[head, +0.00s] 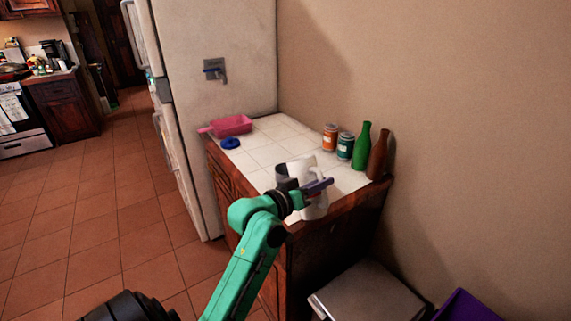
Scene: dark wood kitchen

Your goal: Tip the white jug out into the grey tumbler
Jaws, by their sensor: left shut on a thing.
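The white jug (302,168) is near the front edge of the white tiled counter. My left gripper (318,188) is shut on it and crosses in front of its middle. White parts of the jug show above and below the fingers. I cannot tell whether its base touches the counter or how far it tilts. The grey tumbler (282,172) is a dark grey shape just left of the jug, partly hidden by my left wrist. The inside of neither vessel can be seen. My right gripper is not in view.
On the tiled counter (262,157) are a pink tray (232,125), a blue ring-like item (230,143), an orange can (329,138), a teal can (345,146), a green bottle (362,146) and a brown bottle (377,155). A fridge (220,100) stands behind; a wall bounds the right.

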